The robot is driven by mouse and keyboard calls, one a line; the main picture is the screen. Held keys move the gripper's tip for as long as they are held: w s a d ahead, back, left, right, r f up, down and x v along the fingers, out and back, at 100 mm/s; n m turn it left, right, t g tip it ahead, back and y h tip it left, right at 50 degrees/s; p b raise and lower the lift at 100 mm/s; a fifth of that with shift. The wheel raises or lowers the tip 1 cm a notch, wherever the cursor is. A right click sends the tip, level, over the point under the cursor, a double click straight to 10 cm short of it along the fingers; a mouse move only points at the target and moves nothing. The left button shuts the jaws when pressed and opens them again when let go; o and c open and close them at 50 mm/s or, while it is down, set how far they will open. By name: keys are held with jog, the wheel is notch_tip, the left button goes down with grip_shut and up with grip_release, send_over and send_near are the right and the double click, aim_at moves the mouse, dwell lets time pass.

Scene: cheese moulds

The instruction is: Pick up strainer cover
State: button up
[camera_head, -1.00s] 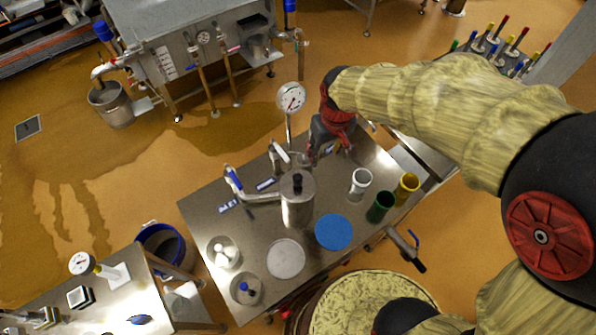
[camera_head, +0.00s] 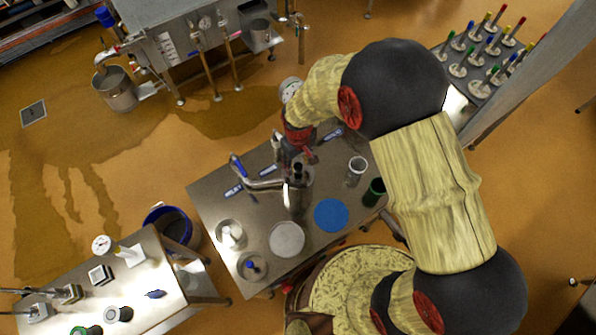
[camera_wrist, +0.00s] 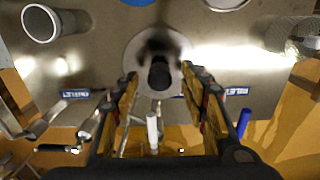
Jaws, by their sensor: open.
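The strainer cover (camera_wrist: 143,45) is a round steel lid with a black knob, on top of the steel strainer (camera_head: 296,200) on the steel table. My gripper (camera_wrist: 160,82) is open above it in the wrist view, and the dark knob (camera_wrist: 160,72) shows between the two fingers. In the head view my gripper (camera_head: 297,160) is right over the strainer and hides part of its top. I cannot tell whether the fingers touch the knob.
A white cup (camera_head: 356,171) and a green cup (camera_head: 374,192) stand to the right. A blue disc (camera_head: 331,215) and a whitish disc (camera_head: 287,239) lie in front. Two small bowls (camera_head: 230,235) (camera_head: 252,267) hold knobbed pieces.

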notch_tip(320, 180, down, 2)
jog(key=shift+w+f, duration=0.1)
jog(key=c, duration=0.3)
jog(key=c, duration=0.8)
grip_shut()
